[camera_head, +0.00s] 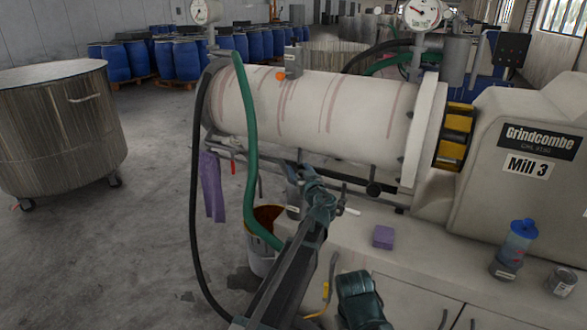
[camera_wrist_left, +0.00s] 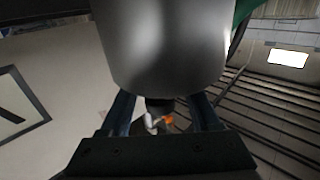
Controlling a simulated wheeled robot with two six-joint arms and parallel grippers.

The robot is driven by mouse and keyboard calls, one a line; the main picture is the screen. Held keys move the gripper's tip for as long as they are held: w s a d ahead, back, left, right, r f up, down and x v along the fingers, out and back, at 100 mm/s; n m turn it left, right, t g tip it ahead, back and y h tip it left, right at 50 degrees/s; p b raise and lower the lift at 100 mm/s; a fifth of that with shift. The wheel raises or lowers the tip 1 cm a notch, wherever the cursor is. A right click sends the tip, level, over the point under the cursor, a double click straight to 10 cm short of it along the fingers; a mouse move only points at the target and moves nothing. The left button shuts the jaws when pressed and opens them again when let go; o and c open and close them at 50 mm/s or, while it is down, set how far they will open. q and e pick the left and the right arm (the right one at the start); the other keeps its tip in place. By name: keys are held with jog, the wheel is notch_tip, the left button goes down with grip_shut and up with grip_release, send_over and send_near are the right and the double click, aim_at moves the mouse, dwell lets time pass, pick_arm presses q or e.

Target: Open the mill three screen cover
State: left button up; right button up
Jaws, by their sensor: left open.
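Mill 3 (camera_head: 310,110) is a pale horizontal cylinder with reddish streaks, joined to a housing that carries the "Mill 3" sign (camera_head: 528,165). I cannot clearly make out its screen cover. My left gripper (camera_head: 306,178) is open just below the cylinder's underside, beside a small grey labelled cylinder (camera_head: 293,193) that it partly hides. In the left wrist view, a smooth grey rounded body (camera_wrist_left: 160,45) fills the top centre, very close. The two fingers (camera_wrist_left: 160,112) stand apart below it, with small white and orange parts beyond. Contact cannot be told.
A green hose (camera_head: 248,120) and a black hose (camera_head: 194,170) hang at the mill's left end. A bucket (camera_head: 260,262) stands below.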

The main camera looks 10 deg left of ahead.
pick_arm(q)
jog(key=shift+w, duration=0.1)
grip_shut()
dwell(0.3)
dwell(1.1)
